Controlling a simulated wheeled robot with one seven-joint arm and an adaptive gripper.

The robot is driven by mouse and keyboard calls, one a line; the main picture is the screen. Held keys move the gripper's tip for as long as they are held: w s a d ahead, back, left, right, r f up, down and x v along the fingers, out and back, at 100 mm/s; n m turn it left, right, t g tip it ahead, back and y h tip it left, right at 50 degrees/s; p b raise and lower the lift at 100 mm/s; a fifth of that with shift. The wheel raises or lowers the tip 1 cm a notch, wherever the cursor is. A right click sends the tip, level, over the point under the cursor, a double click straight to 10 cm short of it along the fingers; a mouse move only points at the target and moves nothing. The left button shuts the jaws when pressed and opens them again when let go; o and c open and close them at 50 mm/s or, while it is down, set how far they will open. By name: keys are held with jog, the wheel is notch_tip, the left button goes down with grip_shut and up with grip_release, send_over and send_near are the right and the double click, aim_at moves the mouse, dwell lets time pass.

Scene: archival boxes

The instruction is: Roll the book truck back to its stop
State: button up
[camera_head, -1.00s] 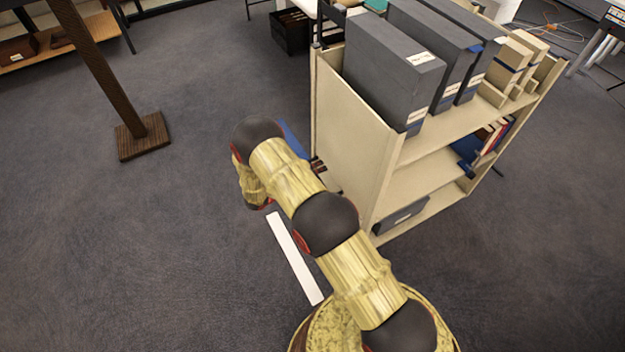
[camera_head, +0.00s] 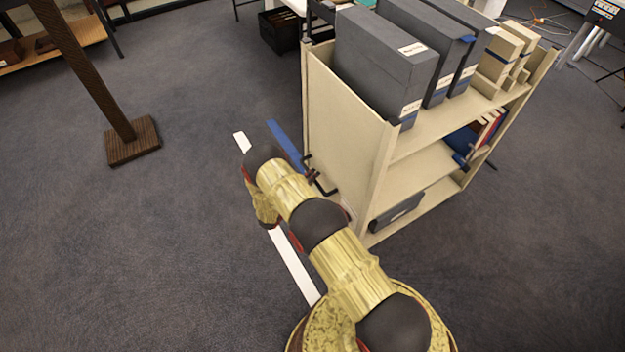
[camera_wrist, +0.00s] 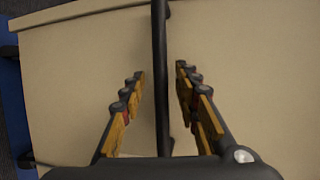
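The book truck (camera_head: 340,140) is a cream shelf cart standing at the right of the head view, its plain end panel facing my arm. A dark bar handle (camera_wrist: 160,60) on that panel runs upright through the wrist view. My gripper (camera_wrist: 160,75) is open, with one finger on each side of the handle and a visible gap on both sides. In the head view, the handle (camera_head: 322,183) shows beside my arm, and the gripper is mostly hidden or too small to make out. I cannot pick out a stop for certain.
A white strip (camera_head: 290,264) and a blue strip (camera_head: 285,143) lie on the grey carpet beside the truck. Grey boxes (camera_head: 380,65) stand on its top shelf. A brown post on a square base (camera_head: 133,142) stands at left.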

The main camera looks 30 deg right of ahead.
jog(key=shift+w+d, duration=0.15)
jog(key=shift+d, duration=0.25)
jog(key=shift+c, duration=0.2)
jog(key=c, duration=0.7)
grip_shut()
